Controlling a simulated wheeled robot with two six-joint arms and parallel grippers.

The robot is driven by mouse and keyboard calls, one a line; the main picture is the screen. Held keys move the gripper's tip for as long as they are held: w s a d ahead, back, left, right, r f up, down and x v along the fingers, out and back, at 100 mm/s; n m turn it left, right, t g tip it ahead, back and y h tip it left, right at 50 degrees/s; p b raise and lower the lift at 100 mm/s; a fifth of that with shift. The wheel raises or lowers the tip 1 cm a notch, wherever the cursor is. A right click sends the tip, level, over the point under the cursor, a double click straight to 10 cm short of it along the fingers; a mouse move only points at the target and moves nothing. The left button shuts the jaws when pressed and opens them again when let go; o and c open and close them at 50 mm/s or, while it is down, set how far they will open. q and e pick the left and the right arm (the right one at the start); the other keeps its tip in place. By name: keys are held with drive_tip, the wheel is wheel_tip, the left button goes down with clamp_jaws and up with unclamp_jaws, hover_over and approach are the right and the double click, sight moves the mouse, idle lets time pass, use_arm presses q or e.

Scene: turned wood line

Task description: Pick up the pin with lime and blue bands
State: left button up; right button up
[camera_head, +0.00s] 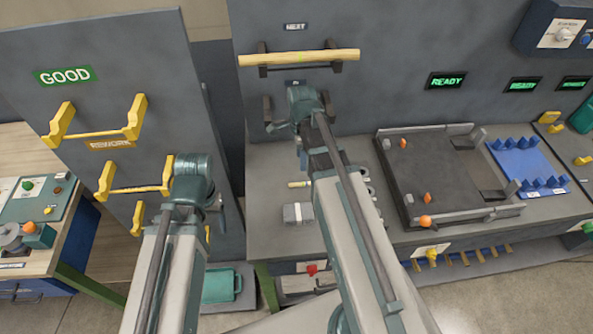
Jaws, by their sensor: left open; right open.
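A long pale wooden pin (290,58) lies level across two dark hooks on the grey wall, under the NEXT sign. I cannot make out lime or blue bands on it. A short pale yellow piece (298,184) lies on the grey bench, partly beside my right arm; its bands are too small to tell. My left arm rises in front of the yellow-hooked panel and my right arm rises in front of the bench and wall. The fingers of both grippers are hidden, and I see nothing held.
Yellow hooks (62,124) stick out of the GOOD panel (110,50) at left. A dark tray (430,180) with raised edges and a blue pegged block (526,168) stand on the bench (265,225) at right.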

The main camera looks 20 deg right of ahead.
drive_tip(key=w, duration=0.1)
drive_tip(key=b, duration=0.9)
hover_over(303, 183)
drive_tip(key=shift+m, duration=0.3)
drive_tip(key=f, duration=0.8)
drive_tip(key=shift+w+a+f, duration=0.1)
drive_tip(key=shift+a+f, duration=0.1)
drive_tip(key=shift+f, duration=0.1)
use_arm(q)
wheel_tip(303, 183, down, 8)
drive_tip(key=shift+w+f, duration=0.25)
drive_tip(key=shift+w, duration=0.05)
drive_tip(key=shift+f, duration=0.1)
use_arm(e)
drive_tip(key=f+b, duration=0.5)
drive_tip(key=shift+d+f, duration=0.1)
drive_tip(key=shift+d, duration=0.2)
use_arm(q)
wheel_tip(303, 183, down, 5)
use_arm(e)
clamp_jaws()
